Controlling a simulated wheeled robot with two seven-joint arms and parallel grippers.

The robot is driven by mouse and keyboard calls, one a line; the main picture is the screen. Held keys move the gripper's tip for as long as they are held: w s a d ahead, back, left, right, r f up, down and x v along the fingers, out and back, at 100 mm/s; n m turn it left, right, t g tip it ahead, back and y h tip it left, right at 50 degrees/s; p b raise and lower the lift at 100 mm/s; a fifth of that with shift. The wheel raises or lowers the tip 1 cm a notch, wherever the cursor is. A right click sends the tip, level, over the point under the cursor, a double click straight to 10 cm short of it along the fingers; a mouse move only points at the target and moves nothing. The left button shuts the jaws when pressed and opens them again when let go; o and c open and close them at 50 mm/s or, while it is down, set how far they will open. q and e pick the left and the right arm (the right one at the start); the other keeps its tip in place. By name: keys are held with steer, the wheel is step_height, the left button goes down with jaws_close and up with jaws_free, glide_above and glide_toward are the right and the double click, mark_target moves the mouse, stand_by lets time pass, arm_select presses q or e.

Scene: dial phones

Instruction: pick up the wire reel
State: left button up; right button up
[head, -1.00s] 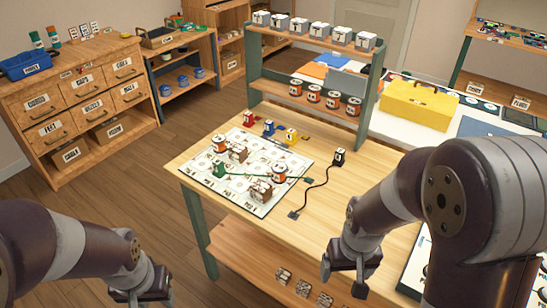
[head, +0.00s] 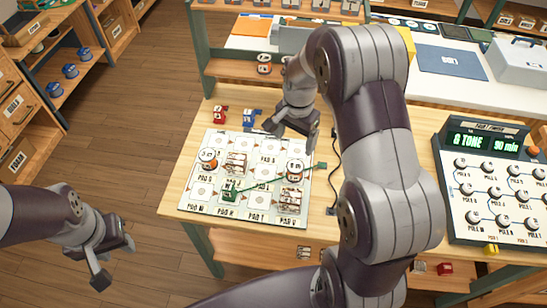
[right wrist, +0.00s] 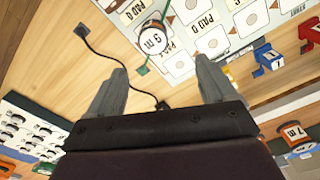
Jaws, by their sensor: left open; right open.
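Two orange-and-white wire reels sit on the game board (head: 190,206), a left one (head: 208,160) and a right one (head: 295,168). In the right wrist view a reel marked 9 m (right wrist: 153,40) lies just beyond my fingertips, next to a green wire. Another reel (head: 264,65) is on the shelf, and a reel marked 7 m (right wrist: 293,132) shows at the wrist view's right edge. My right gripper (head: 292,134) is open and empty above the board's far right part; it also shows in the wrist view (right wrist: 160,72). My left gripper (head: 115,262) is open, left of the table.
A black cord (head: 335,160) with a plug lies right of the board, partly hidden by my right arm. Red (head: 219,114) and blue (head: 250,117) pieces stand behind the board. Bare table (head: 180,165) shows left of the board.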

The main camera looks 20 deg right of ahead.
mark_target(296, 166)
steer(key=f, duration=0.1)
steer(key=s+f, duration=0.1)
steer(key=f+m, duration=0.1)
steer(key=shift+s+d, duration=0.2)
steer(key=shift+d, duration=0.15)
steer(key=f, duration=0.4)
steer(key=shift+w+a+f+p, duration=0.2)
steer(key=shift+w+a+p, duration=0.1)
steer(key=shift+w, duration=0.1)
steer(key=f, duration=0.3)
steer(key=f+p, duration=0.1)
steer(key=f, duration=0.1)
steer(key=shift+s+d, duration=0.2)
steer(key=shift+s, duration=0.05)
steer(key=shift+w+f, duration=0.1)
steer(key=shift+f, duration=0.05)
arm_select(q)
steer(key=shift+s+d+r, duration=0.15)
steer(key=shift+r, duration=0.3)
steer(key=shift+s+d+r, duration=0.1)
steer(key=shift+r, duration=0.3)
arm_select(e)
steer(key=c, duration=1.2)
